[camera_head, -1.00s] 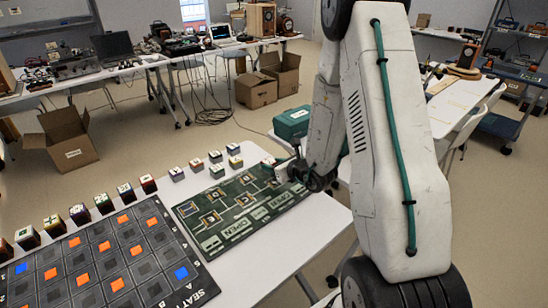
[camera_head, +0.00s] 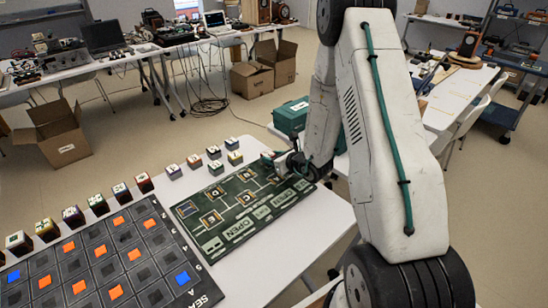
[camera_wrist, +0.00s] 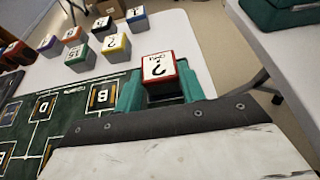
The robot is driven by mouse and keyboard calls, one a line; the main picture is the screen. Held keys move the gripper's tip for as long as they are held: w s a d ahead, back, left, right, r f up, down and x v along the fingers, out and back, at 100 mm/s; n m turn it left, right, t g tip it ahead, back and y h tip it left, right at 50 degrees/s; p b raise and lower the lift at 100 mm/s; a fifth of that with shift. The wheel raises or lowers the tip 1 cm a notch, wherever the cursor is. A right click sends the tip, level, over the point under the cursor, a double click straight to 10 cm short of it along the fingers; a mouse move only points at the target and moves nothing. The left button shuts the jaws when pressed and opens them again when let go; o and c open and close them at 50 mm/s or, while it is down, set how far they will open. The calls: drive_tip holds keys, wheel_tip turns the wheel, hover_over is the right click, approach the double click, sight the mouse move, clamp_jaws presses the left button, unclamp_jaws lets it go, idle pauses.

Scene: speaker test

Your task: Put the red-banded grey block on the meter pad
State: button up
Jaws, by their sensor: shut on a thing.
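My gripper (camera_wrist: 162,88) is shut on the red-banded grey block (camera_wrist: 160,72), seen in the wrist view between its teal fingers. The block's white top has a dark mark, with a red rim around it. In the head view my gripper (camera_head: 279,161) is over the far right end of a dark green mat (camera_head: 220,222). The mat has several lettered square pads, including pad D (camera_head: 216,191) and pad C (camera_head: 246,198). I cannot tell which pad is the meter pad. Whether the block touches the mat cannot be told.
Several banded blocks stand beyond the mat, among them a yellow-banded block (camera_wrist: 115,43) left of my gripper. A dark board (camera_head: 104,245) with orange and blue squares lies left. A teal case (camera_head: 291,115) stands behind the arm. White table is bare in front.

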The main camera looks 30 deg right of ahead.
drive_tip(key=shift+f, duration=0.1)
drive_tip(key=o, duration=1)
